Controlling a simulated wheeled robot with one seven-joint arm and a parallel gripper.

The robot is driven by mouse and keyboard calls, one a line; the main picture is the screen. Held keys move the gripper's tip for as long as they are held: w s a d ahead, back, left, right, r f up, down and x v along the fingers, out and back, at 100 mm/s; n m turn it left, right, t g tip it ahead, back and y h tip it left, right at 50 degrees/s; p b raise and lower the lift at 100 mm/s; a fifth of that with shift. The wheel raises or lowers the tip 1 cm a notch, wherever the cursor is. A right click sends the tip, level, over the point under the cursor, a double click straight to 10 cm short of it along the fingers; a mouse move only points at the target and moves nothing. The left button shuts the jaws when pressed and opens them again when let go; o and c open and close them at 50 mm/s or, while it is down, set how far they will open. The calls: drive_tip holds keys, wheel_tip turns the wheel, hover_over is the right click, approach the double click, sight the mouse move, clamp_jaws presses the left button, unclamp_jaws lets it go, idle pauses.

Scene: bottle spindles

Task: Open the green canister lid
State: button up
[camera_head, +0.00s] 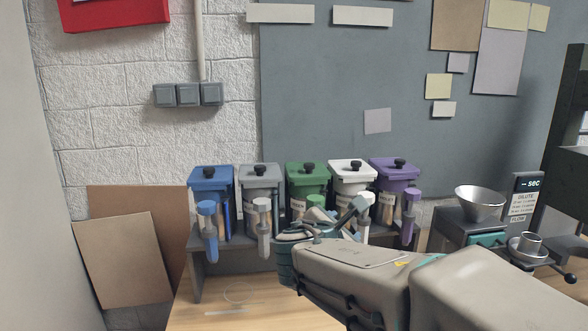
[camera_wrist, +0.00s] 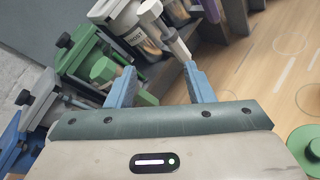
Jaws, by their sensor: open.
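The green canister (camera_head: 306,188) stands in the middle of the row of canisters. Its flat green lid (camera_head: 297,170) lies level on top, with a black knob (camera_head: 308,167). In the wrist view the green lid (camera_wrist: 78,48) appears tilted at the upper left, with its green-capped spout (camera_wrist: 103,70) beside it. My gripper (camera_head: 338,212) is in front of the green and white canisters, lower than the lids. In the wrist view its two blue fingers (camera_wrist: 160,76) are apart with nothing held between them. The green canister's lower front is partly hidden by my gripper.
Blue (camera_head: 210,178), grey (camera_head: 260,178), white (camera_head: 352,172) and purple (camera_head: 395,170) lidded canisters flank the green one closely. Their spouts jut forward. A machine with a metal funnel (camera_head: 480,203) stands at right. A green round piece (camera_wrist: 306,148) lies at the wrist view's right edge.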

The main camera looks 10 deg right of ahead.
sight(308, 166)
drive_tip(key=w+a+r+n+t+y, duration=0.3)
drive_tip(key=w+a+r+n+t, duration=0.3)
drive_tip(key=a+n, duration=0.25)
drive_tip(key=shift+n+g, duration=0.35)
drive_tip(key=shift+g, duration=0.15)
drive_tip(key=p+x, duration=0.1)
drive_tip(key=x, duration=0.3)
drive_tip(key=d+p+x, duration=0.1)
drive_tip(key=x, duration=0.3)
drive_tip(key=p+x, duration=0.1)
drive_tip(key=x, duration=0.4)
drive_tip(key=shift+s+d+r, duration=0.1)
drive_tip(key=shift+d+r, duration=0.05)
drive_tip(key=shift+r, duration=0.2)
clamp_jaws()
